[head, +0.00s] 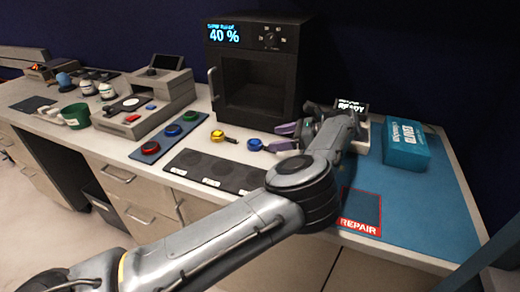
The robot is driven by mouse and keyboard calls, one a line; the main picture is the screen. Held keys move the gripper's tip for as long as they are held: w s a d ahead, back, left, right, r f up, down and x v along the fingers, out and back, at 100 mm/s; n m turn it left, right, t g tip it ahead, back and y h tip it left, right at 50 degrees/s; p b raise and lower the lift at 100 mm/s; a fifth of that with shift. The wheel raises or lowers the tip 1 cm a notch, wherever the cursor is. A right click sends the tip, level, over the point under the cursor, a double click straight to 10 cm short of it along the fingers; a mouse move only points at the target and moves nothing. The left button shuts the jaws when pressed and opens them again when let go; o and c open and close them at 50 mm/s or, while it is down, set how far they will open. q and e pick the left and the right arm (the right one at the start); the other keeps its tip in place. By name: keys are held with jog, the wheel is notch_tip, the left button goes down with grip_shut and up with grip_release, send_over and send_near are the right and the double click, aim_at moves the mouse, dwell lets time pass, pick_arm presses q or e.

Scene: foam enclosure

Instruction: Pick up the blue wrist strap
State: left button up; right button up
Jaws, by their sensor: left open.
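A small blue round item with a dark band, which looks like the blue wrist strap (255,145), lies on the pale counter in the middle of the head view. My left arm reaches in from the lower left and bends back at the wrist. My left gripper (276,137) is open, with its fingers pointing left, just right of the blue strap. One finger is near the strap's right end; I cannot tell whether they touch. My right gripper is not in view.
A yellow strap (218,136) lies left of the blue one. A black oven-like machine (262,70) stands behind. A dark tray with round recesses (213,171) lies in front.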

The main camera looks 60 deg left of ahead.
aim_at(254, 142)
pick_arm(q)
jog(key=shift+x, duration=1.1)
jog(key=shift+s+a+f+b, duration=0.3)
jog(key=shift+a+f+b, duration=0.05)
jog(key=shift+b, duration=0.15)
jog(key=b+x, duration=0.1)
jog(key=x, duration=0.3)
jog(key=shift+a, duration=0.1)
jog(key=c, duration=1.1)
jog(key=shift+r, duration=0.15)
